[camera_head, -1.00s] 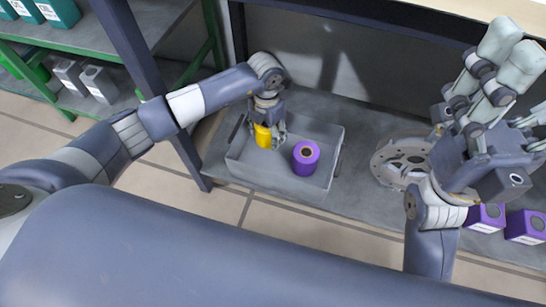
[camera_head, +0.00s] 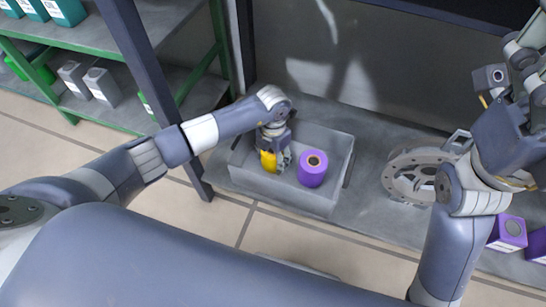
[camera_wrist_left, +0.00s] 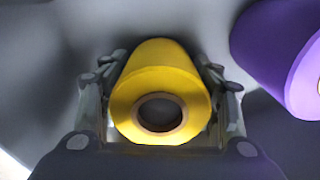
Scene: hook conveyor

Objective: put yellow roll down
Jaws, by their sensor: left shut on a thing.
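The yellow roll (camera_head: 268,161) is in my left gripper (camera_head: 274,160), inside the left part of the grey bin. In the left wrist view the yellow roll (camera_wrist_left: 160,95) sits between both fingers, its brown core facing the camera. The grey bin (camera_head: 300,199) stands on the grey lower shelf. A purple roll (camera_head: 313,168) stands upright in the bin, to the right of the yellow one; it also shows in the left wrist view (camera_wrist_left: 275,50). Whether the yellow roll touches the bin floor is hard to tell. My right gripper (camera_head: 530,75) is partly cut off at the right edge.
A round grey metal flange (camera_head: 412,176) lies on the shelf right of the bin. Purple boxes (camera_head: 508,233) stand at the lower right. A dark post (camera_head: 150,75) rises left of the bin. A green-framed shelf (camera_head: 100,110) with several containers is at the far left.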

